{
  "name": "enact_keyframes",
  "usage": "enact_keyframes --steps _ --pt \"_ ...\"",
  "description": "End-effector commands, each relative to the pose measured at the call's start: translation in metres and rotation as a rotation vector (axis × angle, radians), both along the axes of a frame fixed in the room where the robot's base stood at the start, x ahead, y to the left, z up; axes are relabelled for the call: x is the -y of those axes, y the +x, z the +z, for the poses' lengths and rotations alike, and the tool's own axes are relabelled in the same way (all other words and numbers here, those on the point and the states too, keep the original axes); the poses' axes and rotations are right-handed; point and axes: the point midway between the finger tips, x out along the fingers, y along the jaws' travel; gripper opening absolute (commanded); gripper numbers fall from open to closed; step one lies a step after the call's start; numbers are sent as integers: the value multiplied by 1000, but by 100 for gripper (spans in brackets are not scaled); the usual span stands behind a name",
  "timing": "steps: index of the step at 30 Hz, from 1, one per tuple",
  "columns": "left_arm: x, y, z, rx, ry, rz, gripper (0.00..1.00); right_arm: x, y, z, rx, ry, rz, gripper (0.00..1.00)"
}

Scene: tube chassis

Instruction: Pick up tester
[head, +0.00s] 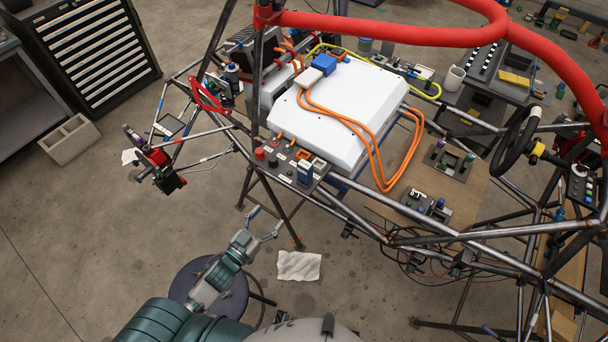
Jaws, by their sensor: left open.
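A small dark blue-grey upright device, which looks like the tester (305,173), stands at the right end of a narrow dark panel (285,165) on the near side of the tube chassis. It is small in the picture, so I cannot be sure what it is. My left gripper (264,224) is open and empty, with its fingers spread. It is below and to the left of the device, apart from it and in front of the chassis. My right gripper is not in view.
The tube chassis (348,210) has bars close to my left gripper. A white box (340,110) with orange cables sits in it. A round dark stool (205,285) is under my left arm. A white cloth (298,266) lies on the floor. Open floor is at the left.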

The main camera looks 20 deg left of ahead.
Motion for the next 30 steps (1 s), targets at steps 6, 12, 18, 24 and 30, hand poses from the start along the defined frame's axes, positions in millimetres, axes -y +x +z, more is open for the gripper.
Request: enact_keyframes --steps 6,12,18,24,30 --pt "11 24 7 30 -10 -23 77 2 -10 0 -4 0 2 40" --pt "27 70 7 29 -9 -21 77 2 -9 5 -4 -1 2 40" --pt "40 104 6 25 -9 -21 77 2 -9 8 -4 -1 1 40" --pt "45 118 5 24 -9 -20 77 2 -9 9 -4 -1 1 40" --pt "55 147 10 26 -7 -20 77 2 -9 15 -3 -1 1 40"
